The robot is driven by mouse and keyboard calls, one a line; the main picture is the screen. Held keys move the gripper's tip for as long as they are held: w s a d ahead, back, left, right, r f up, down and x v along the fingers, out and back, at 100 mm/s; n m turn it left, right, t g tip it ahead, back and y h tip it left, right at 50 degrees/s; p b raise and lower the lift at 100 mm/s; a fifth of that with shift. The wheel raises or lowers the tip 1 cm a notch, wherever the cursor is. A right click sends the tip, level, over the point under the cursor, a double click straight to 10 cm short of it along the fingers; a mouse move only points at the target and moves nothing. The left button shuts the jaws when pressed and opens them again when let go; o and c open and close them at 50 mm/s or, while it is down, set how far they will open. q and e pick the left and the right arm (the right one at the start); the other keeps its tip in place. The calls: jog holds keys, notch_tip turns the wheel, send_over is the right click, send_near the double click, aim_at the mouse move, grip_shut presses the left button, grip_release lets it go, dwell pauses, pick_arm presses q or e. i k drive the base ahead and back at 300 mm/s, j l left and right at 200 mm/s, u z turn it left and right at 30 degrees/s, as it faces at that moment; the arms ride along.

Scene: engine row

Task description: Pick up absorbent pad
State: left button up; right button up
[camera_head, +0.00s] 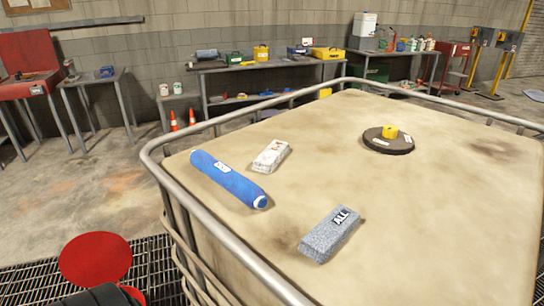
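A grey, fleecy rectangular block (330,235), which looks like the absorbent pad, lies flat on the stained beige top of a large container (420,200). It has a dark "ALL" label on its upper side and sits near the front edge. A blue roll (228,179) with a white label lies to its upper left, close to the railing. A small white packet (271,156) with print lies just right of the roll. Neither of my grippers shows in the head view. Red and dark parts at the bottom left may belong to my arm.
A metal tube railing (200,133) runs around the container top. Workbenches with tools (262,67) and orange cones (174,121) stand by the wall. The container top's right part is clear.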

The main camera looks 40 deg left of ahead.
aim_at(267, 160)
jog(key=k+u, duration=0.2)
jog(key=u, duration=0.15)
jog(key=k+j+u, duration=0.1)
jog(key=u, duration=0.25)
jog(key=i+j+u, duration=0.2)
jog(key=u, duration=0.2)
jog(key=j, duration=0.05)
